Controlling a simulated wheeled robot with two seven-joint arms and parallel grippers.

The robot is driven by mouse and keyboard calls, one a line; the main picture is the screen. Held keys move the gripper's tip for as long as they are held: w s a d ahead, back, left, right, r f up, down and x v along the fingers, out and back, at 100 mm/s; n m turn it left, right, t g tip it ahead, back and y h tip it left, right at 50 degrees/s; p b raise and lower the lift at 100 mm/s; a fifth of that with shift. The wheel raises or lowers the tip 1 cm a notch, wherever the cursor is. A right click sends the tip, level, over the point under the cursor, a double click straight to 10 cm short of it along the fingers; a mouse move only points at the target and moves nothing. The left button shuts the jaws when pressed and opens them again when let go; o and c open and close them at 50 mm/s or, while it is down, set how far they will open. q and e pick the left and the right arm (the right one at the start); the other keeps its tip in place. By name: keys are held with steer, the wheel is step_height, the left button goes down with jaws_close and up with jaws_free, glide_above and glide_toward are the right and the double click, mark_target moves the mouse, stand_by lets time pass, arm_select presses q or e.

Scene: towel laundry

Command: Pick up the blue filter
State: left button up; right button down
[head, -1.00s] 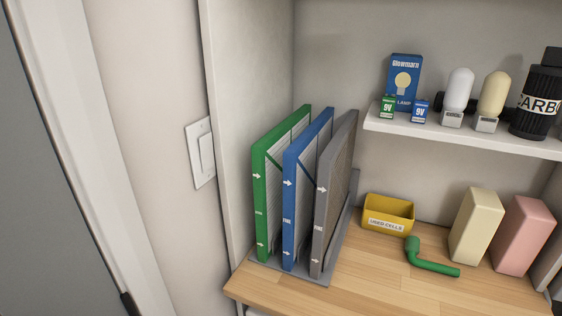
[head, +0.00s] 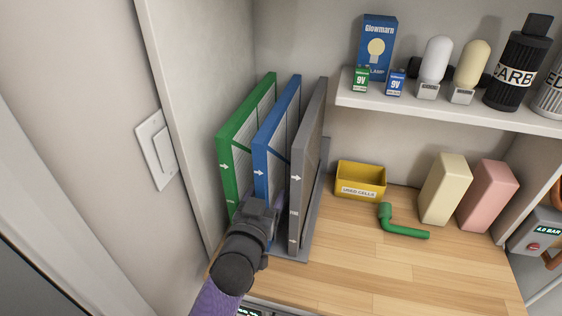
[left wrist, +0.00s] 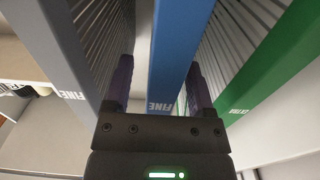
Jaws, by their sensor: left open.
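The blue filter (head: 264,150) stands upright between a green filter (head: 232,155) and a grey filter (head: 302,165) in a grey rack (head: 296,256). My left gripper (head: 268,203) is at the lower front edge of the blue filter and hides that part in the head view. In the left wrist view my open left gripper (left wrist: 160,85) has one dark finger on each side of the blue filter (left wrist: 178,45). I cannot tell whether either finger touches it. My right gripper is out of view.
The green filter (left wrist: 272,65) and grey filter (left wrist: 50,45) stand close beside the fingers. A yellow bin (head: 360,181), a green elbow pipe (head: 405,230) and two boxes stand to the right. A shelf (head: 440,112) with bulbs and packs is above. The wooden counter's front is clear.

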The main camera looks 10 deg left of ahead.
arm_select(q)
steer(key=shift+w, duration=0.35)
steer(key=shift+s, duration=0.1)
jaws_close()
steer(key=shift+r, duration=0.1)
